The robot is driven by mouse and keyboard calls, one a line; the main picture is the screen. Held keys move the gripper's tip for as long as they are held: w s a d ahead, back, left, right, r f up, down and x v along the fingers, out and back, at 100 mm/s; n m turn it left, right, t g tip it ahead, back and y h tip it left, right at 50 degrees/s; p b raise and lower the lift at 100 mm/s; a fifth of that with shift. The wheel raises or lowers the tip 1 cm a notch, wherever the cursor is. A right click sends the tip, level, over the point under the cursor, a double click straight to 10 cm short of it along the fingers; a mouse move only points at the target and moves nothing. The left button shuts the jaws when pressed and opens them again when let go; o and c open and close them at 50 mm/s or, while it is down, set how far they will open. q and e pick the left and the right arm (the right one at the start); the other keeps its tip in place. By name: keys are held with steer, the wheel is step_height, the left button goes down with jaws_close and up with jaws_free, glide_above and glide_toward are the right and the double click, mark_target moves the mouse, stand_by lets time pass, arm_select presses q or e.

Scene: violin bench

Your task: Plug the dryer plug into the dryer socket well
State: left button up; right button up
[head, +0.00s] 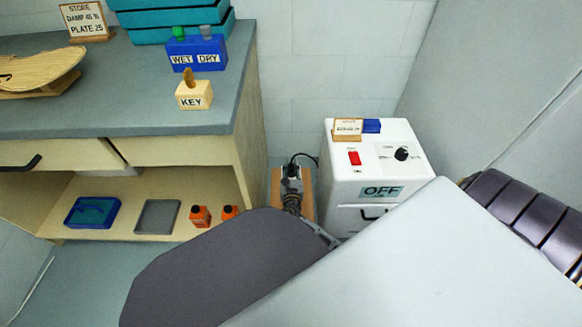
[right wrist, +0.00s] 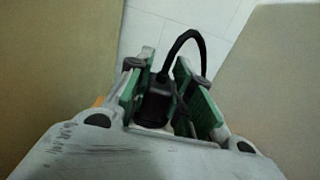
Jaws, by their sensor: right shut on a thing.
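My right gripper (head: 291,183) reaches down into the gap between the bench and the white dryer cabinet. In the right wrist view its green-padded fingers (right wrist: 160,90) are shut on the black dryer plug (right wrist: 154,104), with the black cable (right wrist: 187,36) looping up and to the right. In the head view the cable (head: 303,156) arcs from the gripper toward the cabinet. A brown wooden block (head: 308,194) shows behind and beside the gripper. I cannot make out the socket well's opening; the gripper may hide it. My left gripper is not in view.
The white dryer cabinet (head: 343,192) has a red switch (head: 355,158), a black knob (head: 402,154) and an OFF display (head: 381,191). The bench (head: 135,112) bears a KEY block (head: 194,95) and a blue WET/DRY holder (head: 197,54).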

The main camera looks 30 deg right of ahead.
mark_target(291, 171)
steer(key=shift+f, duration=0.1)
stand_by(0.3)
steer(key=o, duration=1)
steer(key=shift+o, duration=0.2)
steer(key=shift+s+a, duration=0.1)
steer(key=shift+s, duration=0.05)
steer(key=shift+v, duration=3.55)
step_height(291, 171, up, 9)
steer(key=p, duration=0.9)
steer(key=shift+r+p, duration=0.45)
steer(key=shift+p, duration=0.05)
steer(key=shift+s+f, duration=0.1)
